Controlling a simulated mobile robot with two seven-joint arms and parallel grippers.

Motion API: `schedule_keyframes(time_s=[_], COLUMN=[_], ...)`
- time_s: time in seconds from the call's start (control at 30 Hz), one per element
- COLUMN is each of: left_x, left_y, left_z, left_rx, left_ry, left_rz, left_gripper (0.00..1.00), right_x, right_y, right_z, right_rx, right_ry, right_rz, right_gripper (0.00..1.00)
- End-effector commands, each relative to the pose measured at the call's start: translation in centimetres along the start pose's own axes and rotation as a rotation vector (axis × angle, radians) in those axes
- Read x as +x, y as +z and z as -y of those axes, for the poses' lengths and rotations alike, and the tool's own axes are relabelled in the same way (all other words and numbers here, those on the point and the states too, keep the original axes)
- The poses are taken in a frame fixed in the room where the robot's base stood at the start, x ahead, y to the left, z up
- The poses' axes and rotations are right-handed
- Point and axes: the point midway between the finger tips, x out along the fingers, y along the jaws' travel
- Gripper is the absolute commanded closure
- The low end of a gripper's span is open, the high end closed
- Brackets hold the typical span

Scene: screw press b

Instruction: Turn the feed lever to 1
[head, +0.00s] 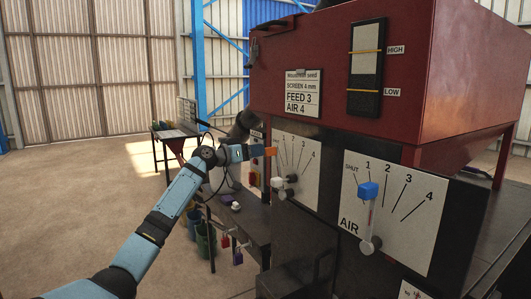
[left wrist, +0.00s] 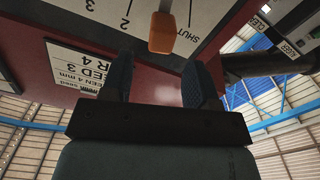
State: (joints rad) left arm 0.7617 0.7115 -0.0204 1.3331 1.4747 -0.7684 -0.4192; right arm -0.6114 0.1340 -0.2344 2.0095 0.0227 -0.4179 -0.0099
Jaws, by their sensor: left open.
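The feed lever's orange handle (head: 271,151) stands at the upper left of the white feed dial (head: 305,165). In the left wrist view the orange handle (left wrist: 162,32) is beside the word SHUT. The figure 1 is not visible there, so its exact setting is unclear. My left gripper (head: 250,152) reaches in from the left, close to the handle. In the left wrist view its two dark fingers (left wrist: 158,65) are apart, with nothing between them. The handle lies just beyond the fingertips. My right gripper is not in view.
The air dial (head: 415,215) is to the right, its blue-knobbed lever (head: 368,191) near 1. A card (head: 302,94) reads FEED 3, AIR 4. A white knob (head: 277,182) sits low on the feed dial. A red hopper (head: 300,50) overhangs the dials. Floor at left is clear.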

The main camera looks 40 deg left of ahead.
Motion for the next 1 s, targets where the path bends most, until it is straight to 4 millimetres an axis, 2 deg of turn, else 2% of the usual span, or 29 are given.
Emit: schedule_keyframes(time_s=[0.03, 0.2, 0.4, 0.57, 1.0], left_x=[-1.3, -4.9, -7.4, -8.1, -8.0], left_y=[0.4, 0.3, 0.1, 0.0, 0.0], left_z=[0.2, 0.1, 0.0, 0.0, 0.0], left_rx=[0.004, 0.001, 0.001, -0.001, 0.0], left_ry=[-0.002, -0.001, 0.0, 0.0, 0.0], left_rz=[0.002, 0.001, 0.001, 0.0, 0.0], left_gripper=[0.46, 0.46, 0.46, 0.46, 0.46], right_x=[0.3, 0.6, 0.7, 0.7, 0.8], right_y=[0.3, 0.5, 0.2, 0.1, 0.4], right_z=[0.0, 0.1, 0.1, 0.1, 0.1], right_rx=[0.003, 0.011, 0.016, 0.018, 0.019], right_ry=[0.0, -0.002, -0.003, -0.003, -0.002], right_rz=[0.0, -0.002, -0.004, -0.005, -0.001], right_gripper=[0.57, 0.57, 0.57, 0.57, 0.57])
